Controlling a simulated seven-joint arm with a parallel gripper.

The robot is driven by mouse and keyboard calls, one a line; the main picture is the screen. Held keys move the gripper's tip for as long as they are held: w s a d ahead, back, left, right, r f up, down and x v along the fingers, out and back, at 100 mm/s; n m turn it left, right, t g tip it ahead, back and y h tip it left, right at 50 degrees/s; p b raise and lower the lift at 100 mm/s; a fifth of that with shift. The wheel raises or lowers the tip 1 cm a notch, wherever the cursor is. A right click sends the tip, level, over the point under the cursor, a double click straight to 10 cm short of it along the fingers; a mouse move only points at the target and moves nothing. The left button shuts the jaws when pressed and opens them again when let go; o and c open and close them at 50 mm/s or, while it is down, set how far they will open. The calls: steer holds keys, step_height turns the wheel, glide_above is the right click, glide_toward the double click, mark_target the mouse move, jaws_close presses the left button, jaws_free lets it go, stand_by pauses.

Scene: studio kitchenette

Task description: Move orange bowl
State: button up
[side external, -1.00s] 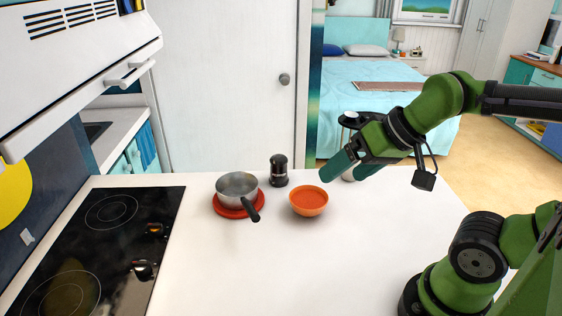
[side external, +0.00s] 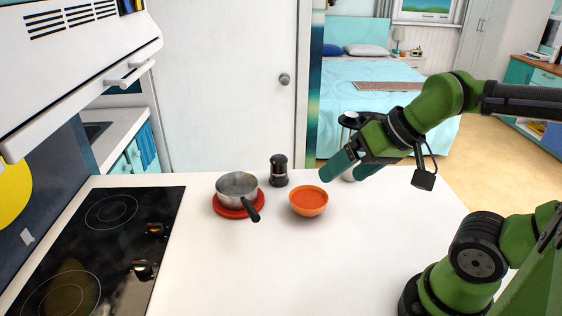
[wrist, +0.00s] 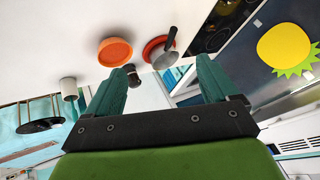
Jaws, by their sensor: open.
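The orange bowl (side external: 309,202) stands upright on the white counter, right of the pot, in the side external view. It also shows in the wrist view (wrist: 115,51), above and left of the fingers. My gripper (side external: 341,171) is open and empty, in the air to the right of the bowl and apart from it. Its two teal fingers are spread apart in the wrist view (wrist: 158,86).
A metal pot (side external: 237,187) with a black handle sits on a red trivet (side external: 221,210) left of the bowl. A black pepper mill (side external: 279,171) stands behind. A white cup (wrist: 69,88) is partly hidden behind my gripper. The front counter (side external: 270,265) is clear; a stovetop (side external: 105,240) is left.

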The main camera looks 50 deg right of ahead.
steer(key=shift+c, duration=1.1)
steer(key=a+f+n+g, duration=0.1)
steer(key=f, duration=0.1)
steer(key=w+a+f+n+g, duration=0.2)
steer(key=f, duration=0.1)
steer(key=shift+a+f+n+g, duration=0.2)
steer(key=shift+f+n+g, duration=0.1)
steer(key=shift+g, duration=0.1)
steer(key=c, duration=1)
steer(key=w+f+n+g+h, duration=0.1)
steer(key=f+n, duration=0.1)
steer(key=w+f+n+h, duration=0.1)
steer(key=f+n, duration=0.1)
steer(key=n, duration=0.1)
steer(key=w+a+f+n+g+h, duration=0.1)
steer(key=n+h, duration=0.1)
steer(key=shift+f+g, duration=0.3)
steer(key=shift+f, duration=0.1)
jaws_close()
steer(key=n+t+h, duration=0.1)
steer(key=n+h, duration=0.6)
steer(key=n, duration=0.7)
glide_toward(300, 212)
steer(key=x, duration=0.5)
steer(key=shift+d+f, duration=0.2)
